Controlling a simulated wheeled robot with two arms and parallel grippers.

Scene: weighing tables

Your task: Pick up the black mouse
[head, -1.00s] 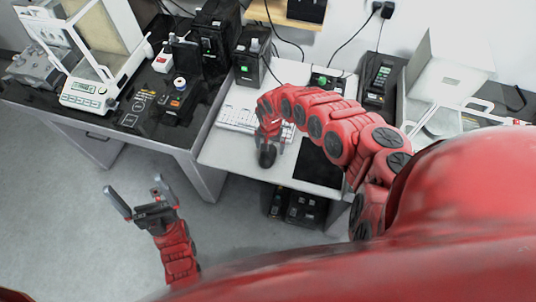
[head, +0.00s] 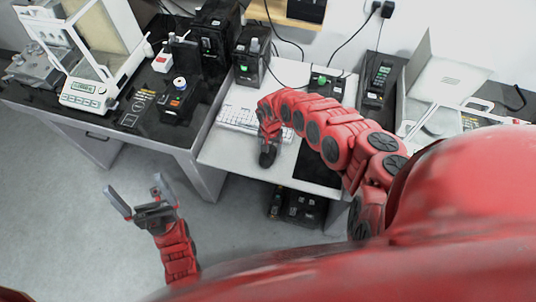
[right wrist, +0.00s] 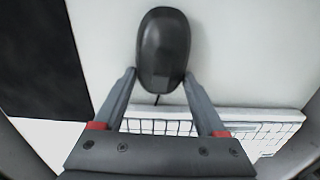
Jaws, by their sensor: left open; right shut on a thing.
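The black mouse (right wrist: 163,48) lies between the two finger ends of my right gripper (right wrist: 160,85) in the right wrist view. The fingers touch its sides near its cable end. In the head view the mouse (head: 267,158) shows just below my right gripper (head: 268,148), at the white table's front part. My right gripper is shut on the mouse. Whether the mouse is off the table top cannot be told. My left gripper (head: 146,196) is open and empty, over the floor in front of the tables.
A white keyboard (head: 238,118) lies behind the mouse on the white table (head: 228,152). A black pad (head: 318,170) lies to the right, partly under my arm. A balance (head: 88,96) and black devices stand on the left table. Another balance (head: 440,115) stands at the right.

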